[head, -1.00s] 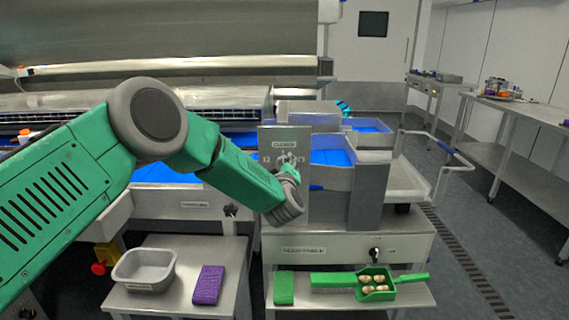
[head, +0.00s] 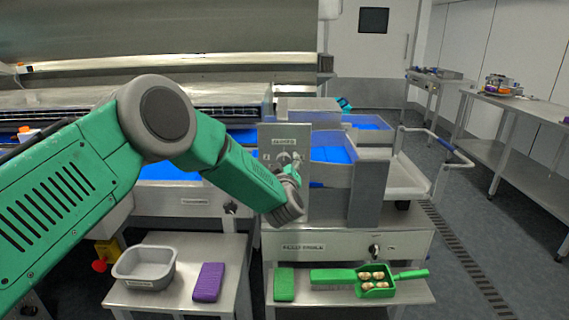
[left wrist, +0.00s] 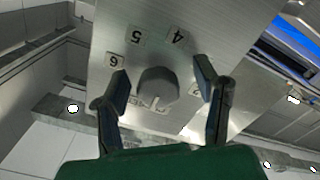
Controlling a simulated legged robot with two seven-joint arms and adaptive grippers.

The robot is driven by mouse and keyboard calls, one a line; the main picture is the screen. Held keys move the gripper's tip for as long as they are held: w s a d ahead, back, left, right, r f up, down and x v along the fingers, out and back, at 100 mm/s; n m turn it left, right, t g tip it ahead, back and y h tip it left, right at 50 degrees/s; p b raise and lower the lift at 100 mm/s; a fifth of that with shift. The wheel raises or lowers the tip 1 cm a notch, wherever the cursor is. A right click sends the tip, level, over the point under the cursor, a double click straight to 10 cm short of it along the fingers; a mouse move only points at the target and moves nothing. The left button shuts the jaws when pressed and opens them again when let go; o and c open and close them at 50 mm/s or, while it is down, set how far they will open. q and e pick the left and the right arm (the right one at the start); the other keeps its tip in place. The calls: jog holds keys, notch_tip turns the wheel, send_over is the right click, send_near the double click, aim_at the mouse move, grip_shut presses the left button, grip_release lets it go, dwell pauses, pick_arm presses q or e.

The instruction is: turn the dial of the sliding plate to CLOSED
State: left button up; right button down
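The sliding plate (head: 270,140) is an upright grey metal panel with a small label near its top, too blurred to read surely. In the left wrist view the plate (left wrist: 205,25) shows upside-down number labels 4, 5 and 6 around a dark grey round dial (left wrist: 157,84). Labels nearer the gripper are partly hidden, and I cannot tell where the dial points. My left gripper (left wrist: 162,86) is open, with one finger on each side of the dial and a gap to each. In the head view my left gripper (head: 291,164) is at the plate's front. My right gripper is not in view.
Grey walls (head: 368,190) stand right of the plate.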

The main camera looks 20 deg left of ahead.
pick_arm(q)
jog(key=shift+w+r, duration=0.1)
jog(key=shift+r, duration=0.25)
jog(key=v, duration=1.2)
jog(key=shift+f, duration=0.25)
